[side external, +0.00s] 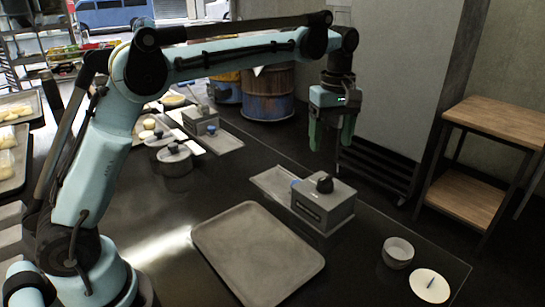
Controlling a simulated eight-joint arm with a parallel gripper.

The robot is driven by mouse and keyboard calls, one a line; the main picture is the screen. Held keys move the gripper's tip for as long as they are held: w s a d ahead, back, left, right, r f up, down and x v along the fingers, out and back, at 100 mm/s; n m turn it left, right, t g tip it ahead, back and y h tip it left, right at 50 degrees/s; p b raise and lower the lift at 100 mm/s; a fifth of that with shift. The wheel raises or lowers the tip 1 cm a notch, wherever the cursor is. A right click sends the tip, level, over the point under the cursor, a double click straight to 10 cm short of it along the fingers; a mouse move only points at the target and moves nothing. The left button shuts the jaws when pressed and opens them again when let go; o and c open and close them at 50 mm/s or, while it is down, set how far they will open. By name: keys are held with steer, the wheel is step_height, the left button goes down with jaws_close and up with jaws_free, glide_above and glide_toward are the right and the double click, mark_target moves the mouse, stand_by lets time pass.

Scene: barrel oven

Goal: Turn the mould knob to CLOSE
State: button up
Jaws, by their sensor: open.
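A grey box (322,208) on the dark table carries a black knob (325,184) on its top and a small blue part at its left edge. A flat plate sticks out from its left side. It looks like the mould, but no CLOSE mark is legible, so the knob's setting cannot be told. A similar grey box (200,119) with a dark blue knob stands further back. My gripper (331,146) points down, open and empty, above and behind the nearer box, apart from the knob.
An empty grey tray (257,254) lies in front of the box. A bowl (398,252) and a white plate (429,286) stand at the front right. Round lidded pots (175,163) are at the back left. A wooden shelf unit (500,122) stands at the right.

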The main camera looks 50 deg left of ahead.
mark_target(326, 177)
step_height(326, 177, down, 11)
steer(key=shift+r, duration=0.1)
stand_by(0.4)
steer(key=c, duration=1.1)
